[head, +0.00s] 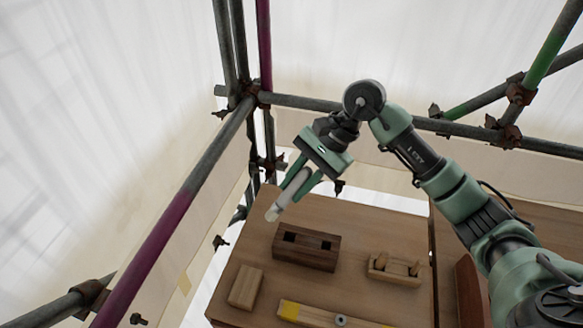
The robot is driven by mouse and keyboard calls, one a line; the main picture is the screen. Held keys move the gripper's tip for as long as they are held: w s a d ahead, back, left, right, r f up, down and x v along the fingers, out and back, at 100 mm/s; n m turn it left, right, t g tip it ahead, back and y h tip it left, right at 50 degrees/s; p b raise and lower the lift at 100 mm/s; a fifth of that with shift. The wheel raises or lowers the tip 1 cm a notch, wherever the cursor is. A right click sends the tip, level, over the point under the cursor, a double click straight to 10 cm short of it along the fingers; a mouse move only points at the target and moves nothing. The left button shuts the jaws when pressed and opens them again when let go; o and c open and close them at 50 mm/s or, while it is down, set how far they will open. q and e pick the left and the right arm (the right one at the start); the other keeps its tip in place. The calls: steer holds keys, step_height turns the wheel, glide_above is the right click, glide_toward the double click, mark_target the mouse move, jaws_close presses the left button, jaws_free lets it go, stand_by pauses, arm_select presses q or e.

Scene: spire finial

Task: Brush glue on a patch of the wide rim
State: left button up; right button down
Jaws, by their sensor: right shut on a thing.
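My right gripper (297,187) is above the back left of the wooden bench top. It is shut on a pale, stick-like thing (283,201), which looks like the glue brush. The brush slants down to the left, and its blunt end is in open air near the bench's left back edge. I cannot make out the bristles or any glue on it. No wide rim can be picked out in the head view. My left gripper is not in view.
On the bench (385,225) are a dark block with two square holes (308,262), a small wooden holder with pegs (396,270), a light wooden block (245,287) and a yellow-ended wooden bar (315,313). Scaffold tubes (185,195) with clamps run along the left and back.

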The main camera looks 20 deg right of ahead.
steer(key=shift+w+r, duration=0.1)
steer(key=shift+r, duration=0.25)
steer(key=shift+d+f+m, duration=0.1)
steer(key=shift+d+m, duration=0.05)
steer(key=shift+m, duration=0.15)
steer(key=shift+s+d+f+b, duration=0.1)
steer(key=shift+s+f+b, duration=0.2)
steer(key=shift+f, duration=0.05)
steer(key=f, duration=0.3)
steer(key=shift+w+a+b, duration=0.2)
steer(key=shift+w+b, duration=0.05)
steer(key=shift+b, duration=0.15)
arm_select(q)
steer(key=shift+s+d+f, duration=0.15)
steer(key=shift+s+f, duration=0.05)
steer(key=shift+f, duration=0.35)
arm_select(e)
steer(key=shift+s+d+f, duration=0.1)
steer(key=shift+f, duration=0.35)
